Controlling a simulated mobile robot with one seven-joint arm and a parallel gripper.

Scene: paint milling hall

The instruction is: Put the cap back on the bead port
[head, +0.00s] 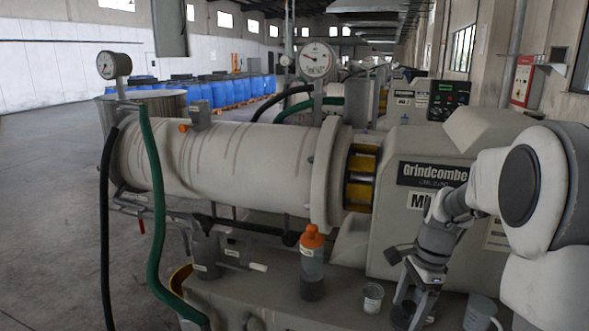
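The mill's long pale horizontal cylinder (235,155) lies across the middle of the head view, with dark drip streaks. A small grey fitting (200,115) stands up on its top left, possibly the bead port. A small orange piece (183,128) sits on the cylinder just left of it; I cannot tell whether it is the cap. My gripper (408,312) points down at the lower right, over the bench and far from the fitting. Its fingertips are small and dark against the background, so whether they hold anything is unclear.
On the bench (270,300) stand an orange-topped bottle (312,265), a grey bottle (205,252), a small tub (373,297) and a pale jug (481,312). A green hose (156,200) and a black hose (105,220) hang at the cylinder's left. Open floor lies far left.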

